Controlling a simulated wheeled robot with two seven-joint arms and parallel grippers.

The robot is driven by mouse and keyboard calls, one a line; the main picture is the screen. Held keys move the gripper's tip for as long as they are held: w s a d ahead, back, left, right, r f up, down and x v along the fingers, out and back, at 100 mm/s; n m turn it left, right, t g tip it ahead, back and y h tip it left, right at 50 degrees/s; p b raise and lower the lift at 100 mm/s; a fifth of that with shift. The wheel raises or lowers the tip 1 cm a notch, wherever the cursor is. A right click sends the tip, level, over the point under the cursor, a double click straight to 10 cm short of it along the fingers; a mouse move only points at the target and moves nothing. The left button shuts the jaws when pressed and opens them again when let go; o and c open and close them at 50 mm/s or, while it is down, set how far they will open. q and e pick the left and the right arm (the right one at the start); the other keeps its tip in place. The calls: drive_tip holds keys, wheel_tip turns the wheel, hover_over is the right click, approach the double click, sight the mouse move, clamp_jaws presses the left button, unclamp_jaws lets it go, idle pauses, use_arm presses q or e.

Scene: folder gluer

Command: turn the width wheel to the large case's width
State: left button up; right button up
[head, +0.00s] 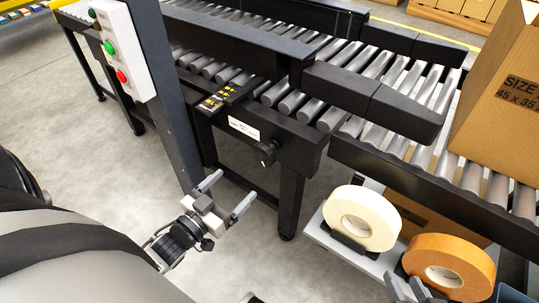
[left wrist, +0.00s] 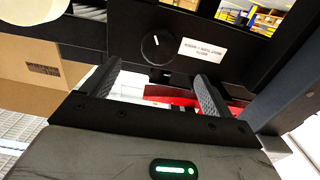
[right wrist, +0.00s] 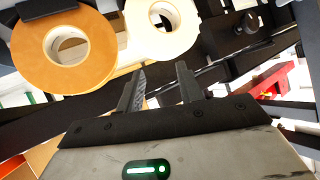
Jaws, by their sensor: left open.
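The width wheel (head: 266,153) is a small black knob on the front of the black machine frame, beside a white label (head: 244,128). In the left wrist view the knob (left wrist: 155,45) carries a white pointer line and lies beyond the fingertips. My left gripper (head: 226,190) is open and empty, apart from the knob, below and to its left in the head view. My right gripper (right wrist: 161,85) has its two fingers apart with nothing between them; in the head view it shows at the bottom edge. A large cardboard case (head: 500,110) with printed size text stands on the rollers at right.
A cream tape roll (head: 361,218) and an orange tape roll (head: 450,267) sit on a shelf below the conveyor, near my right gripper. A post with a button box (head: 122,48) rises left of the knob. A yellow-marked scale (head: 222,97) lies above it.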

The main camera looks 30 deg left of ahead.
sight(260, 159)
use_arm(q)
drive_tip(key=w+b, duration=0.1)
drive_tip(key=w, duration=0.3)
drive_tip(key=w+b, duration=0.1)
drive_tip(key=w, duration=0.4)
drive_tip(key=w+d+b, duration=0.1)
drive_tip(key=w, duration=0.3)
drive_tip(key=shift+w, duration=0.6)
use_arm(e)
drive_tip(key=r+t, duration=0.1)
drive_tip(key=a+r+y, duration=0.1)
drive_tip(key=shift+r+t, duration=0.4)
use_arm(q)
drive_tip(key=c, duration=1)
use_arm(e)
drive_tip(key=shift+s+f, duration=0.15)
drive_tip(key=shift+f, duration=0.05)
